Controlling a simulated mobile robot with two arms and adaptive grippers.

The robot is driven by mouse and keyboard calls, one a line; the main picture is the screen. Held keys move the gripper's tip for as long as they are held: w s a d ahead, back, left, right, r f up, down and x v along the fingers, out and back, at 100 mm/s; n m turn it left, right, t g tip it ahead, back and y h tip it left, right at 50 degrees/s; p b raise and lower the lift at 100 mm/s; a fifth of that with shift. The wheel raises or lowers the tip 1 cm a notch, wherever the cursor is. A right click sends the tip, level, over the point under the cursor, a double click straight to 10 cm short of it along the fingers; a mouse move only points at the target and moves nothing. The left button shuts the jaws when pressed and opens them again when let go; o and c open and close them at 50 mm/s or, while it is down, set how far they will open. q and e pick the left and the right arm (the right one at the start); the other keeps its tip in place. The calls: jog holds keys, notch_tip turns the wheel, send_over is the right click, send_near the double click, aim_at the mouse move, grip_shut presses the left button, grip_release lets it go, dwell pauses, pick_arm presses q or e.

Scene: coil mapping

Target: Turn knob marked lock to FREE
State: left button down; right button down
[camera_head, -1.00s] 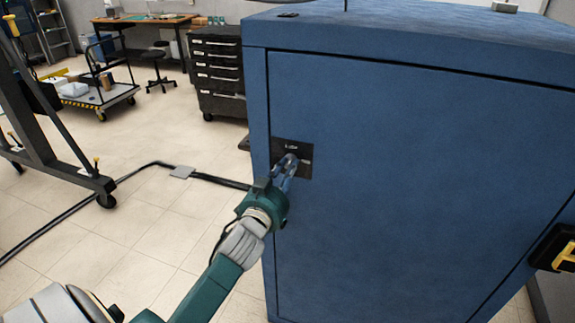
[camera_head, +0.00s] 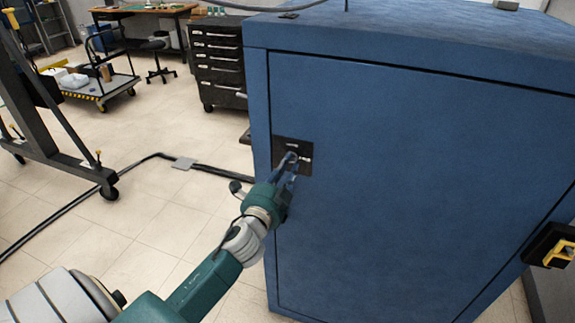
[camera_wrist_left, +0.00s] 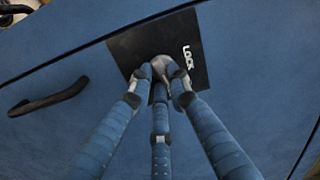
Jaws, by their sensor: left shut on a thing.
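A dark square plate (camera_head: 281,143) is on the upper left of the blue cabinet door (camera_head: 400,190). It has small white marks at its top and right that I cannot read surely in the head view. In the left wrist view, the word LOCK stands on the plate (camera_wrist_left: 196,78) to the right of a grey round knob (camera_wrist_left: 159,63). My left gripper (camera_head: 290,163) has its blue fingers shut on this knob; they also show in the left wrist view (camera_wrist_left: 161,77). The fingers hide part of the knob, so its pointer is unclear. My right gripper is out of view.
A black fitting with a yellow part (camera_head: 560,252) sits at the cabinet's right. A black handle (camera_wrist_left: 48,98) shows in the left wrist view. A dark drawer unit (camera_head: 218,70), a cart (camera_head: 100,85) and a black floor cable (camera_head: 75,208) are to the left, with open floor between.

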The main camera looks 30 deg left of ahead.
pick_arm(q)
jog(key=shift+m, duration=1.1)
jog(key=shift+f, duration=0.1)
jog(key=c, duration=1.6)
grip_release()
jog(key=shift+c, duration=0.2)
jog(key=v, duration=1.2)
